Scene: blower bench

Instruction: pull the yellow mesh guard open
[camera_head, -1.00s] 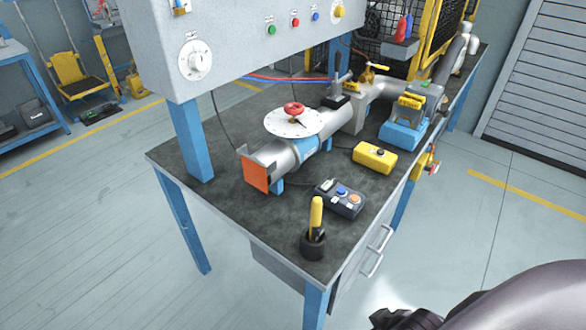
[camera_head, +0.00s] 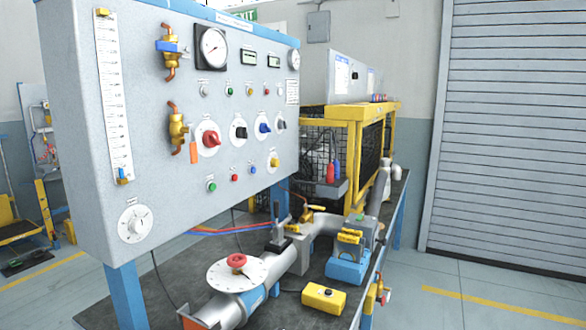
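The yellow mesh guard (camera_head: 352,113) stands at the far end of the bench, behind the grey control panel. It has a yellow frame with dark wire mesh (camera_head: 326,143) and looks closed, though the panel hides its left part. Dark machinery shows dimly through the mesh. A grey box with white labels (camera_head: 350,77) stands on or behind its top. Neither of my grippers is in view.
The grey control panel (camera_head: 75,150) with gauges and knobs fills the left. Floor (camera_head: 475,295) at right is clear before the shutter (camera_head: 520,130).

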